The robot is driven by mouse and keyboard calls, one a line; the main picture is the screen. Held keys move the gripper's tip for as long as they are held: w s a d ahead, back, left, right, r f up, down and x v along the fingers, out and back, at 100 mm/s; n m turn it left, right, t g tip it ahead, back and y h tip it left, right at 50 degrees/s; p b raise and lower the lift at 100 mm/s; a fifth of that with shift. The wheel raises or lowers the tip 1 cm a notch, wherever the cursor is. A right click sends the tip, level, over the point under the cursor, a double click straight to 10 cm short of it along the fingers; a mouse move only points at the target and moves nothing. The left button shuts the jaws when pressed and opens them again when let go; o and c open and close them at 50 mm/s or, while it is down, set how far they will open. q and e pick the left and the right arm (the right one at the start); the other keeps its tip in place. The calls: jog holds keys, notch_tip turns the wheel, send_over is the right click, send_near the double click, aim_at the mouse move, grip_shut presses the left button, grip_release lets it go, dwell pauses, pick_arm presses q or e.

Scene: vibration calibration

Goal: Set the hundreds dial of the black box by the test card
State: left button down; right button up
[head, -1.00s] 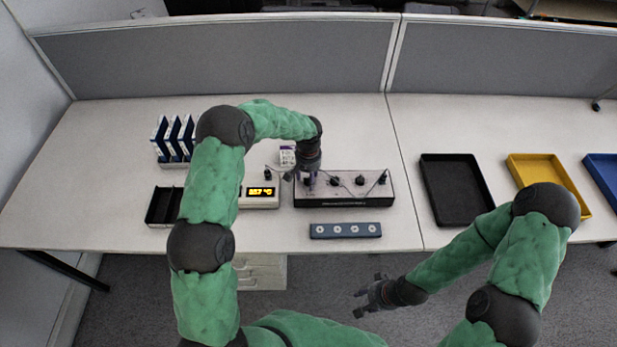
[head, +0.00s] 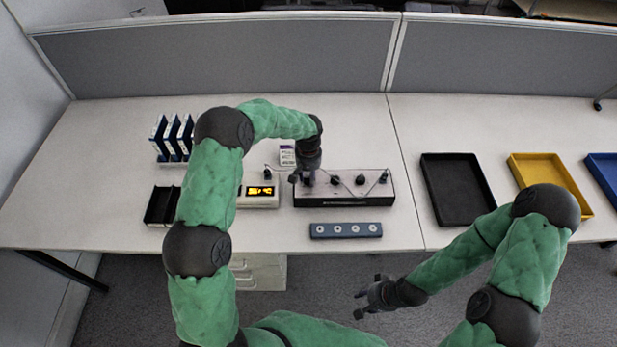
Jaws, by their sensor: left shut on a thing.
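The black box (head: 345,199) stands on the desk with a light top panel and a row of dark knobs. My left gripper (head: 306,182) points down over the leftmost part of its panel and is shut on a dial there, which it hides. Other knobs (head: 360,180) show to the right of it. The test card (head: 287,158), white with a purple band, stands behind the box, partly beside my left wrist; its writing is too small to read. My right gripper (head: 371,297) hangs in front of the desk, away from the box, with its fingers apart and empty.
A meter with a lit yellow display (head: 260,191) stands left of the box. A blue-grey strip with several round sockets (head: 345,230) lies in front. Black (head: 455,215), yellow (head: 552,170) and blue trays (head: 605,168) are at right. A small black bin (head: 160,205) and blue folders (head: 172,135) are at left.

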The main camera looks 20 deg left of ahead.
aim_at(309, 177)
pick_arm(q)
jog(key=shift+n+b, duration=0.5)
jog(key=shift+n, duration=1.1)
jog(key=c, duration=0.9)
grip_release()
notch_tip(309, 177, up, 12)
jog(key=shift+f, duration=0.1)
